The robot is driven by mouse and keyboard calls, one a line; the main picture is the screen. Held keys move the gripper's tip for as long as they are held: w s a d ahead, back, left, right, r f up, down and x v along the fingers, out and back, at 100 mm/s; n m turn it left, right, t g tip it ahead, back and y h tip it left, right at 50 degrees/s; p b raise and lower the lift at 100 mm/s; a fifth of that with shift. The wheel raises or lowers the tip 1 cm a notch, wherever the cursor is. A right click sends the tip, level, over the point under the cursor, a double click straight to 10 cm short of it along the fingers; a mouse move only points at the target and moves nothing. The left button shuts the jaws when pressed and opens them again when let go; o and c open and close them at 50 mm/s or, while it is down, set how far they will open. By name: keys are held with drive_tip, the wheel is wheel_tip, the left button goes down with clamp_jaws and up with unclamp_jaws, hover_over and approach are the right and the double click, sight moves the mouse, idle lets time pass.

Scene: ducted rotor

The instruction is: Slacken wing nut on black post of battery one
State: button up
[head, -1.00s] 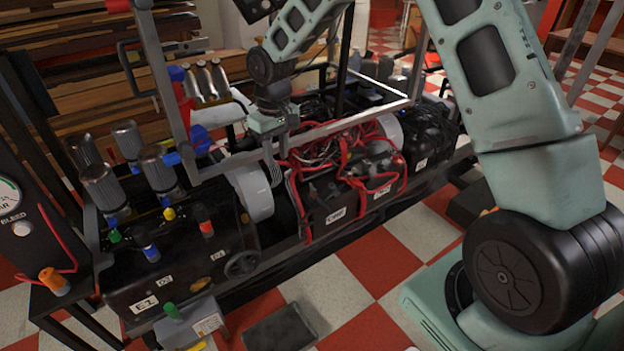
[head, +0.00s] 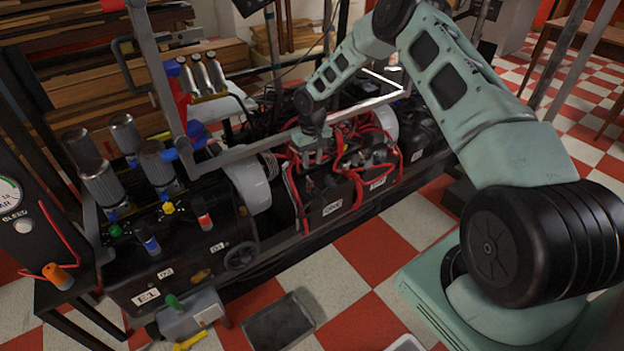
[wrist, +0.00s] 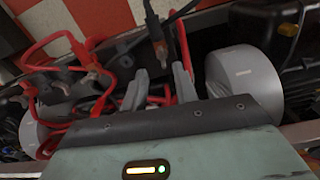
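Battery one is the black box labelled ONE (head: 332,209) in the middle of the head view, with red cables over its top. My gripper (wrist: 160,78) points down over this battery. Its two grey fingers are apart with nothing clearly held between them. A dark cable end with a small metal piece (wrist: 160,48) shows just beyond the fingertips in the wrist view. I cannot make out the wing nut or tell the black post for sure. In the head view my gripper and the cables hide much of the battery top.
A second labelled battery (head: 378,183) sits to the right. A grey metal frame rail (head: 250,150) runs close to my gripper. Grey round housings stand on either side, one at the left (head: 250,185). Loose red cables (wrist: 75,50) loop around the fingers' left side.

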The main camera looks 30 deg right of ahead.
sight(312, 181)
wheel_tip(312, 181, down, 8)
drive_tip(key=shift+r+b, duration=0.1)
drive_tip(key=shift+b, duration=0.3)
clamp_jaws()
